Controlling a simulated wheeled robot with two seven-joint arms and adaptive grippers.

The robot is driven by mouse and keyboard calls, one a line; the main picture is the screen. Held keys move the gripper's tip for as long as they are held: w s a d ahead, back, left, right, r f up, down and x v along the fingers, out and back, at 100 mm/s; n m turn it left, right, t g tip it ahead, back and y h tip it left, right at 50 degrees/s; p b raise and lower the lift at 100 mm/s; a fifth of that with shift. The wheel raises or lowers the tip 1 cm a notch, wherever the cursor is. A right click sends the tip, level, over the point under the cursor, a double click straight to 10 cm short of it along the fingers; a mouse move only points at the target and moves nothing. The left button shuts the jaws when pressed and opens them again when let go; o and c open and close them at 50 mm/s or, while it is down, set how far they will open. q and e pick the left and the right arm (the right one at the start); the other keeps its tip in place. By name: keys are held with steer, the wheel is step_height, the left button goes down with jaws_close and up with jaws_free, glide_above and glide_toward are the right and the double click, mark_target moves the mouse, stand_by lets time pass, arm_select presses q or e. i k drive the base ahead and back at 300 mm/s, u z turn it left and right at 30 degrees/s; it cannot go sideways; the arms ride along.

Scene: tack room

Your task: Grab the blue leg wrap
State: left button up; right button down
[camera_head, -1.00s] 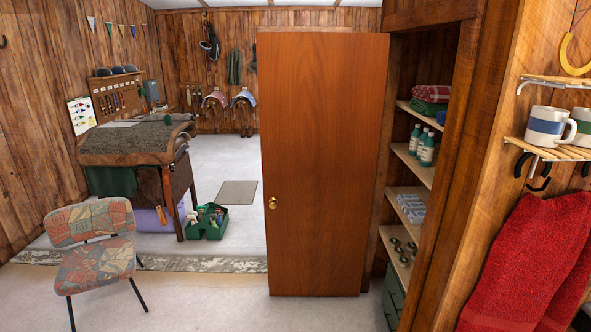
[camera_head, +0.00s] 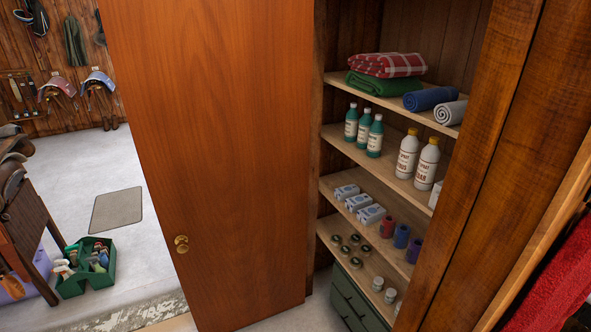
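A small blue roll (camera_head: 402,236), which looks like the blue leg wrap, stands upright on a lower shelf of the open closet. A dark red roll (camera_head: 388,227) stands to its left, and a purple-blue roll (camera_head: 414,251) stands to its right, partly cut off by the door frame. A larger rolled blue cloth (camera_head: 430,98) lies on the top shelf beside a rolled grey one (camera_head: 450,112). Neither of my grippers is in view.
The wooden door (camera_head: 215,150) stands open left of the shelves. White boxes (camera_head: 359,203), several small tins (camera_head: 350,246), green bottles (camera_head: 364,128) and white bottles (camera_head: 418,160) share the closet. A wooden frame edge (camera_head: 480,170) borders it on the right. A green caddy (camera_head: 88,268) sits on the floor.

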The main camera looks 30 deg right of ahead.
mark_target(401, 234)
steer(key=z, duration=0.5)
steer(key=i, duration=1.15)
steer(key=z, duration=1.65)
steer(key=i, duration=0.8)
steer(key=z, duration=0.6)
